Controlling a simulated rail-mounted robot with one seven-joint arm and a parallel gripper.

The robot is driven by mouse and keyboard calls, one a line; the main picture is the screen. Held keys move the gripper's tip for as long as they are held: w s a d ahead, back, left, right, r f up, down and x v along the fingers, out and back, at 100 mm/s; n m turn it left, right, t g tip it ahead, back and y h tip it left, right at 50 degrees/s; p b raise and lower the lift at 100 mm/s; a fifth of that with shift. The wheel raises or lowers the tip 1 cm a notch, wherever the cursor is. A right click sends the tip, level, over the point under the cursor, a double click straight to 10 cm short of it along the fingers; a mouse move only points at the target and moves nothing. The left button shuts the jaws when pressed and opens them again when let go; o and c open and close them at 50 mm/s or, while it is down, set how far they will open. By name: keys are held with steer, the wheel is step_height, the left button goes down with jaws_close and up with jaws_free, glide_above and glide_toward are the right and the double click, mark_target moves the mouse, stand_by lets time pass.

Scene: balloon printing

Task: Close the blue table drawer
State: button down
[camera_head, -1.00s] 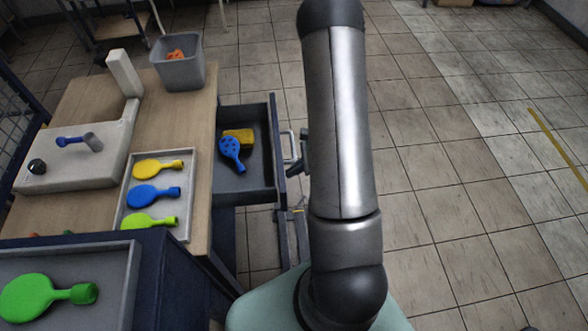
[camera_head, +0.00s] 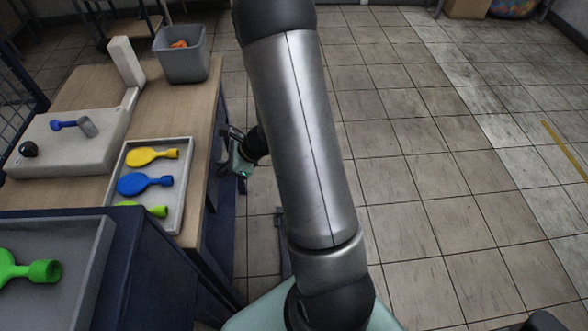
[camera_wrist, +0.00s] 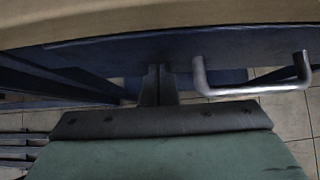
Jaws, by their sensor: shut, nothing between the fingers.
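The blue table drawer sits in under the wooden tabletop (camera_head: 205,112), and its inside no longer shows in the head view. In the wrist view its dark blue front (camera_wrist: 225,50) runs across the picture just below the tabletop edge. The metal bar handle (camera_wrist: 255,89) sticks out on the right. My gripper (camera_wrist: 157,72) is shut and empty, with its fingertips at the drawer front, left of the handle. Whether they touch it I cannot tell. In the head view my gripper (camera_head: 228,150) is beside the table's right edge, partly hidden by my arm.
On the table are a tray (camera_head: 180,215) of coloured balloons, a pale printing stand (camera_head: 100,160) and a grey bin (camera_head: 185,65) with orange things. A nearer grey tray (camera_head: 95,270) holds a green balloon.

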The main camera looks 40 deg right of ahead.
steer(key=shift+w+a, duration=0.3)
steer(key=shift+a, duration=0.2)
steer(key=shift+w+a, duration=0.25)
steer(key=shift+a, duration=0.4)
steer(key=shift+w+a+r, duration=0.1)
steer(key=shift+d+b, duration=0.3)
steer(key=shift+d, duration=0.1)
steer(key=s+d+f+v, duration=0.1)
steer(key=f+v, duration=0.1)
steer(key=v, duration=1)
steer(key=shift+s+d+r, duration=0.25)
steer(key=shift+s+d, duration=0.05)
steer(key=shift+d, duration=0.3)
